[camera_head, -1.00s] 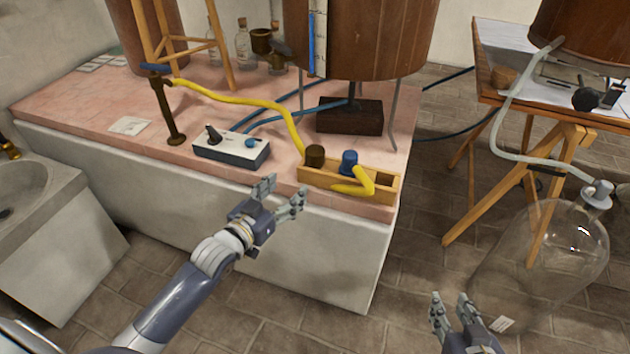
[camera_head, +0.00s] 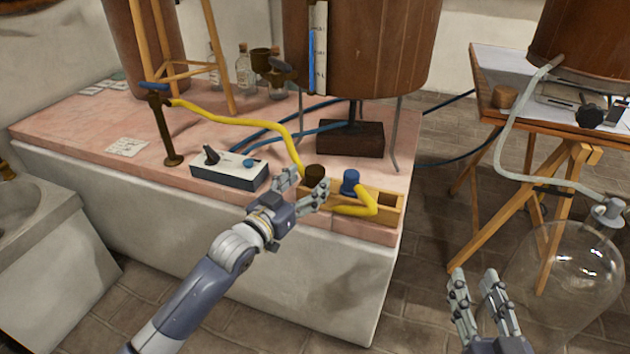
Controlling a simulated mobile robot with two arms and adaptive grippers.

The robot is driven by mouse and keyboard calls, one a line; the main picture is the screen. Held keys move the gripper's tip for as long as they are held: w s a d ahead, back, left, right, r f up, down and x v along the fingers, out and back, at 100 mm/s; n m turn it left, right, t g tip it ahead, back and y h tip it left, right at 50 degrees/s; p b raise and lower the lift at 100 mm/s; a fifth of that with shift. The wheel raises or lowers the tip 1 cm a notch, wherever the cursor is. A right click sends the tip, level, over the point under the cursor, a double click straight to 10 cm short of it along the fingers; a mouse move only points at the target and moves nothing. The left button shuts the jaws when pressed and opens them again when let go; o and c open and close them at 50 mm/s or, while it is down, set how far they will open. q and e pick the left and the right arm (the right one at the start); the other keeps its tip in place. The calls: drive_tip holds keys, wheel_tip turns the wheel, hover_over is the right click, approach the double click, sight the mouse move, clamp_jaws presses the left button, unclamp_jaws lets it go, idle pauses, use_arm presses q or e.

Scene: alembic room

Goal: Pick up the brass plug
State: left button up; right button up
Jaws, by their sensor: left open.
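The brass plug (camera_head: 314,172) looks like a short dark brown-brass cylinder. It stands at the left end of a small wooden rack (camera_head: 390,216) on the pink-tiled bench, and its lower part is hidden behind my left gripper. My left gripper (camera_head: 305,184) is open and empty at the front of the rack, with its fingertips close to the plug in the picture. I cannot tell whether they touch it. My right gripper (camera_head: 474,275) is open and empty, low in the picture and away from the bench.
A yellow hose (camera_head: 240,121) runs down close to the brass plug. A switch box (camera_head: 230,171) sits to the left. A glass carboy (camera_head: 570,270) stands beyond my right gripper.

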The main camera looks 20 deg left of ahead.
sight(309, 179)
use_arm(q)
drive_tip(key=b+x, duration=0.1)
drive_tip(key=x, duration=0.3)
drive_tip(key=shift+w, duration=0.15)
drive_tip(key=shift+r, duration=0.1)
drive_tip(key=c, duration=1.3)
use_arm(e)
wheel_tip(309, 179, up, 7)
drive_tip(key=t+y, duration=0.1)
drive_tip(key=t, duration=0.3)
drive_tip(key=shift+s+a+r, duration=0.2)
drive_tip(key=shift+s+a, duration=0.2)
